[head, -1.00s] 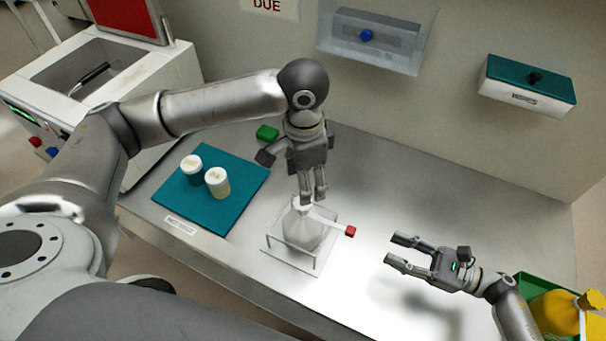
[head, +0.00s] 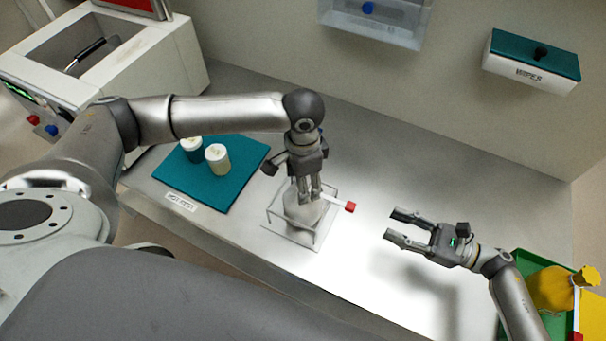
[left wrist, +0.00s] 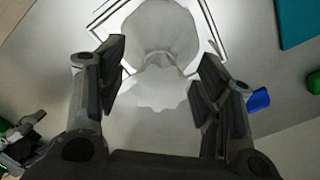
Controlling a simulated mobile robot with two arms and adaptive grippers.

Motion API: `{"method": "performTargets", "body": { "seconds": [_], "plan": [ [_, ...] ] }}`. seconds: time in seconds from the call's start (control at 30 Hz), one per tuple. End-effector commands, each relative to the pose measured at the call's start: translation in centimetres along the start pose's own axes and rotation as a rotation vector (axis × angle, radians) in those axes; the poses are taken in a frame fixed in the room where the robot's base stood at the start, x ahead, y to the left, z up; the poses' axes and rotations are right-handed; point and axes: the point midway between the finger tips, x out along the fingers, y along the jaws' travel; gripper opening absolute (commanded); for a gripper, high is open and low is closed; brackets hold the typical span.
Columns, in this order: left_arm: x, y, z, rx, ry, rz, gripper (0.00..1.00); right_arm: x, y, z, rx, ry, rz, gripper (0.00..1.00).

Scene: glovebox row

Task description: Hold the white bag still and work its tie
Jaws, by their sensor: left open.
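The white bag (head: 303,214) stands upright in a clear frame (head: 292,238) on the bench. A pale strip with a red end (head: 350,207), which looks like the tie, sticks out to the right of its neck. My left gripper (head: 309,196) points down at the bag's neck. In the left wrist view, the bag's gathered neck (left wrist: 162,68) is between my open left fingers (left wrist: 160,82), with gaps on both sides and the ruffled top flaring out. My right gripper (head: 396,225) is open and empty, right of the red end and apart from it.
Two lidded jars (head: 217,158) stand on a teal mat (head: 235,182) at the left. A yellow bag (head: 550,288) is in a green tray (head: 528,262) at the right. A wipes box (head: 530,62) hangs on the wall. The bench behind my right gripper is clear.

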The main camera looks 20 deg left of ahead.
Motion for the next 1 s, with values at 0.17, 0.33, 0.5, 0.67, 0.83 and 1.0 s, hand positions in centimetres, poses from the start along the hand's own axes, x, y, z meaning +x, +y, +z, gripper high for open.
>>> {"method": "performTargets", "body": {
  "seconds": [0.17,0.33,0.5,0.67,0.83,1.0],
  "plan": [
    [0.00,0.01,0.00,0.000,0.000,0.000,0.58,0.00,0.00,0.00,0.000,0.000,0.000,0.36],
    [-0.01,0.02,0.00,0.000,0.000,0.000,0.36,-0.01,0.00,0.00,0.000,0.000,0.000,0.36],
    [-0.02,0.01,0.01,0.000,0.000,0.000,0.14,-0.01,0.00,0.00,0.000,0.000,0.000,0.36],
    [-0.03,0.01,0.01,0.000,0.000,0.000,0.00,-0.01,0.00,0.00,0.000,0.000,0.000,0.36],
    [-0.03,0.01,0.01,0.000,0.000,0.000,0.00,-0.01,0.00,0.00,0.000,0.000,0.000,0.36],
    [-0.04,0.00,0.01,0.000,0.000,0.000,0.00,-0.01,0.00,0.00,0.000,0.000,0.000,0.36]
  ]
}}
